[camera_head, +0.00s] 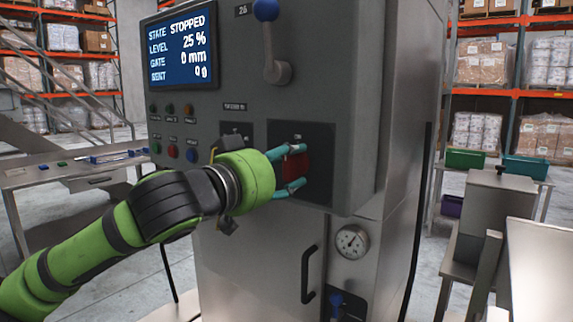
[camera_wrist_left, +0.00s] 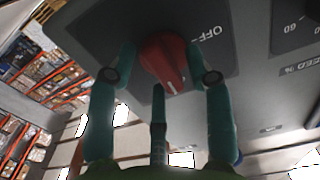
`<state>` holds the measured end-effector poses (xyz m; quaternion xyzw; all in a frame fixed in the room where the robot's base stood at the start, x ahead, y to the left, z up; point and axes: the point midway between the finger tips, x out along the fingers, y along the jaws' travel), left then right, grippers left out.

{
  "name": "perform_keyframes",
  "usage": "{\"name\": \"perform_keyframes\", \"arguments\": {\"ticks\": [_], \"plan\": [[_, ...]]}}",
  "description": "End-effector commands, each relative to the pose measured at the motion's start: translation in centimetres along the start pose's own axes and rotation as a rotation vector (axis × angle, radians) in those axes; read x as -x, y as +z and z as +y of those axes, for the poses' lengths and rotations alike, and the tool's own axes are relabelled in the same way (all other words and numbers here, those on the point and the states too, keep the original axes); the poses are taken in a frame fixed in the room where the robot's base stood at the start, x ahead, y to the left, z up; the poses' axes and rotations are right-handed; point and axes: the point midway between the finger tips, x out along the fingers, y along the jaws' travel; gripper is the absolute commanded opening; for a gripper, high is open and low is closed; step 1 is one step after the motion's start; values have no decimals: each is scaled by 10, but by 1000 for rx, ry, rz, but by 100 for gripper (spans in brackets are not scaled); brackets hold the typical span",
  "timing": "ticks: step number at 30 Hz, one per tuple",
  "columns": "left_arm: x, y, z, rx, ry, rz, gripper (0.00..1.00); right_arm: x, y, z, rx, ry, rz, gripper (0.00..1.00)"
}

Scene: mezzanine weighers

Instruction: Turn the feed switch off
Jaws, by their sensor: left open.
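The feed switch is a red rotary knob (camera_head: 296,167) on a dark plate (camera_head: 321,147) on the front of the grey machine cabinet. In the left wrist view the red knob (camera_wrist_left: 163,57) has a white mark at its lower end, pointing away from the word OFF printed at its upper right. My left gripper (camera_head: 291,170) is open, with its teal fingers on either side of the knob. In the left wrist view the left gripper (camera_wrist_left: 160,77) also straddles it; I cannot tell whether the fingers touch it. My right gripper is not in view.
A screen (camera_head: 183,46) reads STATE STOPPED, LEVEL 25 %, GATE 0 mm. A blue-knobbed lever (camera_head: 270,42) stands above the switch. Indicator lamps and buttons (camera_head: 172,150) are at left. A door handle (camera_head: 308,274) and a gauge (camera_head: 351,242) sit below.

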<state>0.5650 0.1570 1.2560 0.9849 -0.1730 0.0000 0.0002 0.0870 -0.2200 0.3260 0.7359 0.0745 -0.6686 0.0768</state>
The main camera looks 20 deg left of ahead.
Motion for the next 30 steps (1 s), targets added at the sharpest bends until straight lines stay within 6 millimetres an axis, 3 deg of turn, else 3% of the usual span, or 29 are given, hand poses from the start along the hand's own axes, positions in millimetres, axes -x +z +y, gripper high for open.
{"name": "perform_keyframes", "arguments": {"ticks": [2, 6, 20, 30], "plan": [[0, 0, 0, 0, 0, 0, 52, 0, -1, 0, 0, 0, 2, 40], [0, 0, 0, 0, 1, 0, 0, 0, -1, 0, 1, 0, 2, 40], [0, 0, 1, 52, 2, 1, 0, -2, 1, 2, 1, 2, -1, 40], [0, 0, 0, 294, 3, -1, 0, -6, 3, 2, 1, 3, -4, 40]]}}
